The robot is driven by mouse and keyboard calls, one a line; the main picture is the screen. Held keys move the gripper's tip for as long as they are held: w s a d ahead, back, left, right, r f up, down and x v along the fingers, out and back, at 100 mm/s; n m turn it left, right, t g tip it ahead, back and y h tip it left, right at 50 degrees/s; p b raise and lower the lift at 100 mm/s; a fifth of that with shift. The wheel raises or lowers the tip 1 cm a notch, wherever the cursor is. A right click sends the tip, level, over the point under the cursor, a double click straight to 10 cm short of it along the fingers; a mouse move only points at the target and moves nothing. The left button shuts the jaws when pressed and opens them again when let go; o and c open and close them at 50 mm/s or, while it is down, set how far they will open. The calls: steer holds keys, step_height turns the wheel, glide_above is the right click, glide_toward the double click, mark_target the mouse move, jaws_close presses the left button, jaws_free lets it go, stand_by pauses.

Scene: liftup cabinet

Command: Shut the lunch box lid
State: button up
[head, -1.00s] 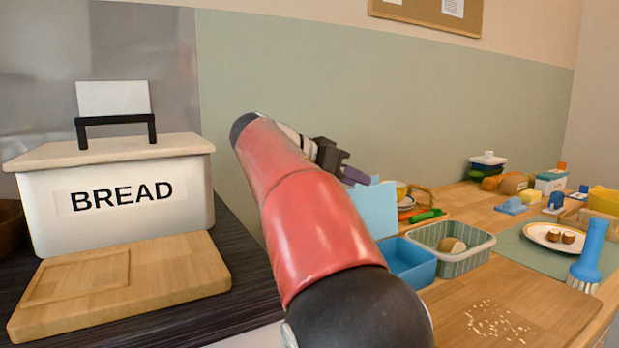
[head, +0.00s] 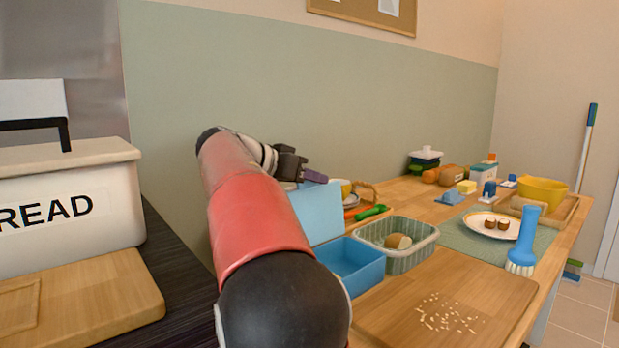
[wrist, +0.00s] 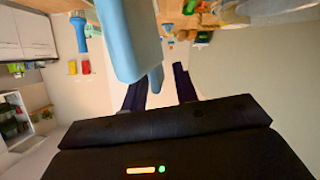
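The blue lunch box (head: 357,262) stands on the wooden table, its base open and empty where I can see in. Its light blue lid (head: 318,213) stands up, leaning back at the rear left side. My gripper (head: 314,178) is just above and behind the lid's top edge in the head view. In the wrist view the two dark purple fingers of my gripper (wrist: 160,90) are apart with nothing clearly between them. The lid (wrist: 128,40) shows large there, close to the left finger; I cannot tell whether they touch.
A ribbed green container (head: 410,257) with a bread roll stands right beside the lunch box. A cutting board with crumbs (head: 440,318) lies in front. A green-handled utensil (head: 371,214) and bowls are behind. The bread box (head: 75,200) is at left.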

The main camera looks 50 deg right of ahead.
jaws_close()
stand_by(0.4)
